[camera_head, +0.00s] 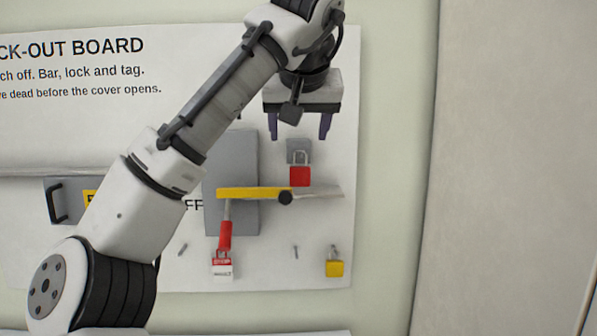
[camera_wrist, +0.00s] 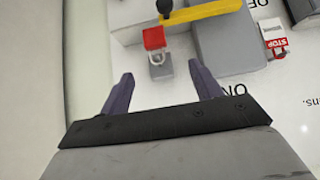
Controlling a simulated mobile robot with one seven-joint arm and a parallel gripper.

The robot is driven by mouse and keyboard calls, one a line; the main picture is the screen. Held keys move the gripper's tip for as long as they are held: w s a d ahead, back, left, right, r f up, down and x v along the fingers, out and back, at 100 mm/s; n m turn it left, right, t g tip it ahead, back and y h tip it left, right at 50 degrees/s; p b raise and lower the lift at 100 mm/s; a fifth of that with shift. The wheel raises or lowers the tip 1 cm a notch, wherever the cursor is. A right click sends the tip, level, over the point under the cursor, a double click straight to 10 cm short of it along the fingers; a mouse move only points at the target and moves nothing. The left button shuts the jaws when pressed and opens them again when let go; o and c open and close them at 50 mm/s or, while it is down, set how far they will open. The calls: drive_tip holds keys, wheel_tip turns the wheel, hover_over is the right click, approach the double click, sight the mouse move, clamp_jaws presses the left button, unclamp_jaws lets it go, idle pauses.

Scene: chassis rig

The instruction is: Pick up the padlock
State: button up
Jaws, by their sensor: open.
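A red padlock (camera_head: 300,176) with a metal shackle hangs on the board, in front of a small grey block (camera_head: 299,146). In the wrist view the red padlock (camera_wrist: 154,38) appears upside down, just beyond the fingertips and between them. A yellow padlock (camera_head: 334,268) hangs lower right on the board. My gripper (camera_head: 300,138) is open and empty, above the red padlock in the head view, fingers pointing down. Its two dark purple fingers also show apart in the wrist view (camera_wrist: 160,70).
A yellow bar (camera_head: 248,193) with a dark pivot lies just below the red padlock, before a grey box (camera_head: 231,150). Pegs stick out of the white board (camera_head: 335,60).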

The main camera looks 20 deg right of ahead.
sight(299, 169)
drive_tip(key=p+x, duration=0.1)
drive_tip(key=x, duration=0.6)
drive_tip(key=shift+w+f+p, duration=0.2)
drive_tip(key=shift+f+p, duration=0.05)
drive_tip(key=shift+p, duration=0.1)
drive_tip(key=p+x, duration=0.1)
drive_tip(key=x, duration=0.1)
drive_tip(key=d+p+x, duration=0.1)
drive_tip(key=x, duration=0.1)
drive_tip(key=shift+w, duration=0.25)
drive_tip(key=shift+w+d+f, duration=0.1)
drive_tip(key=shift+w+f, duration=0.2)
drive_tip(key=shift+f, duration=0.15)
drive_tip(key=c, duration=1.1)
drive_tip(key=shift+r+p, duration=0.25)
drive_tip(key=shift+p, duration=0.4)
